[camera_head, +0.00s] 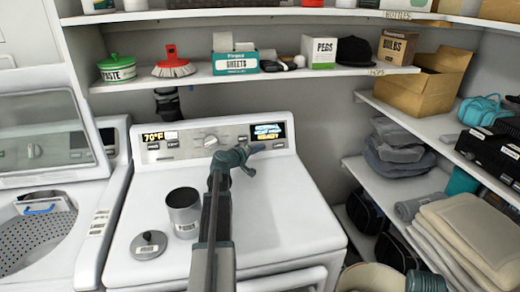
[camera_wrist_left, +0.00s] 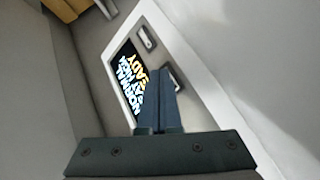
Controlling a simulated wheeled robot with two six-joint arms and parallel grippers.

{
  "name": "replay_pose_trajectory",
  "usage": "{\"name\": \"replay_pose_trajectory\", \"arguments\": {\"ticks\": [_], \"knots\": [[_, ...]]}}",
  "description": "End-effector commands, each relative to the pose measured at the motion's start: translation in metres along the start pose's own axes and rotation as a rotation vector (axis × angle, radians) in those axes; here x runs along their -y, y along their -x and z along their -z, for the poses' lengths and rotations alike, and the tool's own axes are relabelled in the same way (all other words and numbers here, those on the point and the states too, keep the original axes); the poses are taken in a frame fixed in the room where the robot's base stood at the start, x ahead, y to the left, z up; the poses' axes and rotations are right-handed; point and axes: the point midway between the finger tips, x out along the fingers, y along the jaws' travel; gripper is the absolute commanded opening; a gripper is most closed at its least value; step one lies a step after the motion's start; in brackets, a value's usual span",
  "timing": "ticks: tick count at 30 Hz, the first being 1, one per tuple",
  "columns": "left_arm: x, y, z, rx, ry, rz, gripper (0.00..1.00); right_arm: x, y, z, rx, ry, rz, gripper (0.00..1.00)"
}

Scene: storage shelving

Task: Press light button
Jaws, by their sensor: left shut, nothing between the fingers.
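The white dryer (camera_head: 310,215) has a control panel with a lit display (camera_head: 268,131), which also shows in the wrist view (camera_wrist_left: 130,75). Below the display are small dark buttons; one (camera_head: 279,146) is right of my gripper. The wrist view shows two buttons, a farther one (camera_wrist_left: 147,38) and a nearer one (camera_wrist_left: 176,78). I cannot read which is the light button. My left gripper (camera_head: 261,147) is shut and empty, just in front of the panel. In the wrist view its tips (camera_wrist_left: 162,75) are beside the nearer button; contact is unclear. My right gripper is out of view.
A metal canister (camera_head: 184,208) and its round lid (camera_head: 149,245) are on the dryer top, left of my arm. A washer with its lid raised (camera_head: 45,135) stands left. A shelf (camera_head: 200,78) with boxes runs above the panel. Shelves with towels are right.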

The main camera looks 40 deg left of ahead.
Motion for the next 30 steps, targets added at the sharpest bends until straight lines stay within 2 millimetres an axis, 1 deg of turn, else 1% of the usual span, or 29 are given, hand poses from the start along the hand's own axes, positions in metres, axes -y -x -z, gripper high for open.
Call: {"name": "replay_pose_trajectory", "arguments": {"ticks": [30], "knots": [[0.0042, -0.0056, 0.0042, 0.000, 0.000, 0.000, 0.00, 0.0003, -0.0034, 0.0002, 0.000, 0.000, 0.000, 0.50]]}}
